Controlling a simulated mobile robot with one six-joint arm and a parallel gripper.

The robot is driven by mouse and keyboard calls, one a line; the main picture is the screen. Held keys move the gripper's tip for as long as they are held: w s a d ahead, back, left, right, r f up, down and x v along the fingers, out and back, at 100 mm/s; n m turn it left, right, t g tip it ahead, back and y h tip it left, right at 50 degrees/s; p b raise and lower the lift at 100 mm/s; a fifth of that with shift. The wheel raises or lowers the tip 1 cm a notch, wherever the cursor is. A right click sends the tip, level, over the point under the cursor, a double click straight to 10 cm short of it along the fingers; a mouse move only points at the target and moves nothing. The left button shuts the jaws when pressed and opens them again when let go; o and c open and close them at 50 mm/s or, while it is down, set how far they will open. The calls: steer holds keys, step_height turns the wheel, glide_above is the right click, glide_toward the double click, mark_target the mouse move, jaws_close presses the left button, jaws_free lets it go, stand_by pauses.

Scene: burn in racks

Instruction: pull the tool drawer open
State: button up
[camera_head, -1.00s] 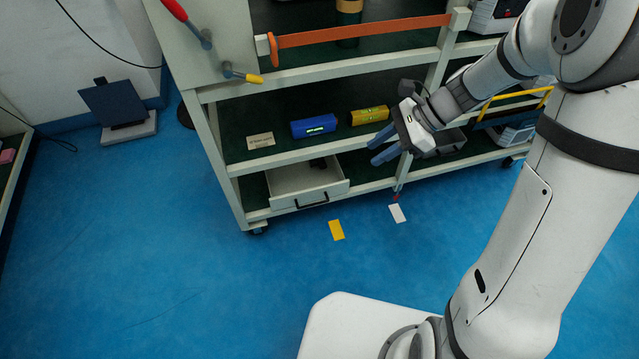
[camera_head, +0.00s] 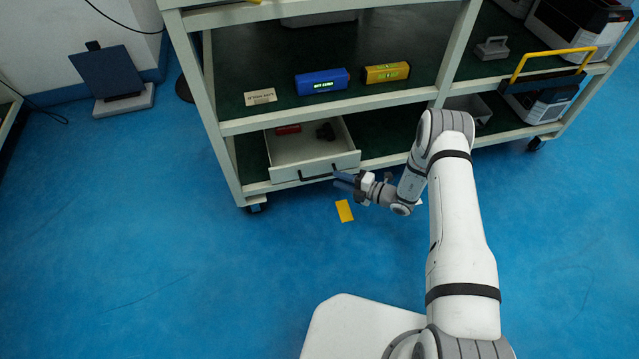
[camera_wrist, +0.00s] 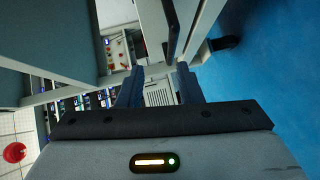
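The tool drawer (camera_head: 335,151) is a white box under the rack's lower shelf, standing partly out. A red item (camera_head: 288,130) and a dark item (camera_head: 325,132) lie inside. Its pale front carries a dark bar handle (camera_head: 318,174). My gripper (camera_head: 340,181) is just right of the handle, its blue fingers pointing left towards it. In the wrist view my gripper (camera_wrist: 159,86) has its fingers apart with nothing gripped between them. The dark handle (camera_wrist: 176,25) shows beyond the fingertips there, along the pale drawer front (camera_wrist: 154,28). Whether a finger touches the handle cannot be told.
The rack's shelf above holds a blue box (camera_head: 321,82), a yellow box (camera_head: 386,73) and a small card (camera_head: 260,97). A yellow strip (camera_head: 344,211) lies on the blue floor in front.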

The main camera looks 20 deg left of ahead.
mark_target(321, 176)
steer(key=shift+m, duration=0.4)
steer(key=b+x, duration=0.1)
steer(key=x, duration=0.1)
steer(key=f+b+x, duration=0.1)
steer(key=x, duration=0.5)
steer(key=shift+d+f+b, duration=0.1)
steer(key=shift+f+b, duration=0.3)
jaws_close()
